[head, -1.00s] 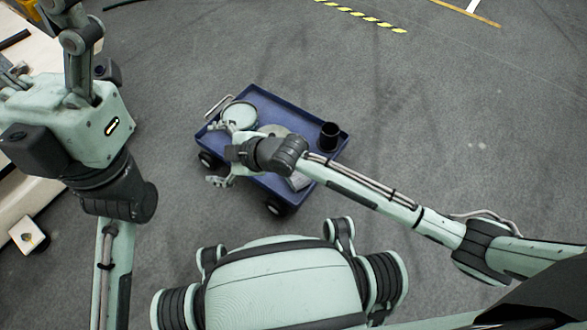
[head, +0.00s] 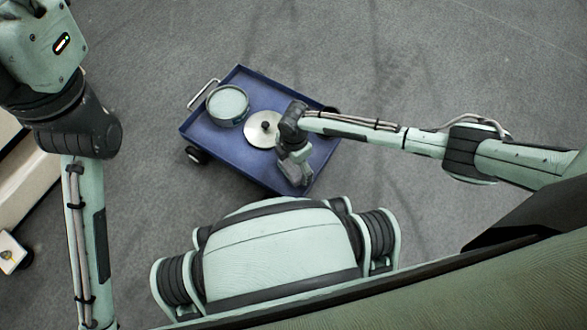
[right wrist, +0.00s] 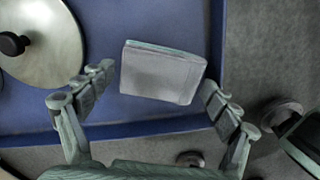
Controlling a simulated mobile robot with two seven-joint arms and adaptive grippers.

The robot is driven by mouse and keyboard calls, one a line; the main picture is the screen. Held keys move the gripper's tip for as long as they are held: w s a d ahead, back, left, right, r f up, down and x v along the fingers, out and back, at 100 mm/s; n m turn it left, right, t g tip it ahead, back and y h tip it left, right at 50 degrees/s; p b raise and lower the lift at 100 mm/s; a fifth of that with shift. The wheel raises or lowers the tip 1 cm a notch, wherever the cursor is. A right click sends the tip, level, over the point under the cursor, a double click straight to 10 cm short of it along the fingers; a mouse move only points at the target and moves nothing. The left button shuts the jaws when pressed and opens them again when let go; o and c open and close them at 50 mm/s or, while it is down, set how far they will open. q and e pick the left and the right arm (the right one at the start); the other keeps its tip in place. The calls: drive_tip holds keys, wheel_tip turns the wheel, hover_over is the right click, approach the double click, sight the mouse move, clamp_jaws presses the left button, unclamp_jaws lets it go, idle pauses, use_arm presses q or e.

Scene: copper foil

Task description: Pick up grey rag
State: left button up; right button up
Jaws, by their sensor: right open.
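The grey rag (right wrist: 162,72) is a folded, flat block lying on the blue cart top near its edge in the right wrist view. In the head view my right gripper and wrist cover it. My right gripper (right wrist: 155,100) is open, with one finger on each side of the rag and apart from it. In the head view my right gripper (head: 296,172) points down over the cart's near right corner. My left arm stands at the left of the head view, but its gripper is out of frame.
The blue cart (head: 225,150) has raised rims. It carries a round pale green container (head: 228,104) and a metal lid with a black knob (head: 262,130), which also shows in the right wrist view (right wrist: 45,45). Grey floor (head: 420,70) around the cart is clear.

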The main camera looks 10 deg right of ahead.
drive_tip(key=shift+w+f, duration=0.1)
drive_tip(key=shift+f, duration=0.45)
drive_tip(key=c, duration=1)
drive_tip(key=shift+r, duration=0.1)
drive_tip(key=shift+c, duration=0.2)
